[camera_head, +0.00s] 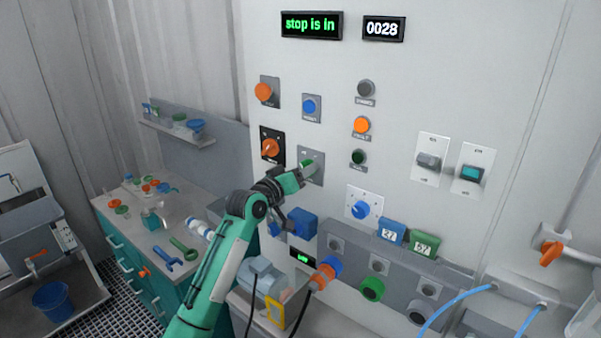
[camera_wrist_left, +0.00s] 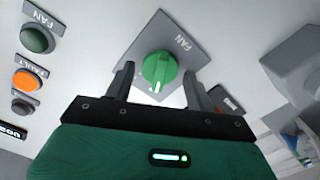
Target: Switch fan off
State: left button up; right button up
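The green fan knob (camera_wrist_left: 160,70) sits on a grey plate marked FAN on the white panel. Its white mark is at the lower edge in the left wrist view. In the head view the knob (camera_head: 308,164) is partly covered by my left gripper (camera_head: 298,172). My left gripper (camera_wrist_left: 158,78) is open, with one finger to each side of the knob; I cannot tell whether they touch it. A dark green lamp (camera_wrist_left: 37,38) labelled FAN shows at the left wrist view's upper left; it also shows in the head view (camera_head: 358,157). My right gripper is not in view.
An orange rotary switch (camera_head: 271,148) and a blue button (camera_head: 309,106) are close to the knob. A blue box (camera_head: 302,222) sticks out below. An orange lamp (camera_head: 361,125) is to the right. A display (camera_head: 311,24) reads "stop is in".

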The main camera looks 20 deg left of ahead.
pick_arm(q)
jog(key=shift+o, duration=0.4)
jog(key=b+v, duration=0.5)
jog(key=v, duration=0.8)
jog(key=shift+s+b, duration=0.35)
jog(key=shift+a, duration=0.1)
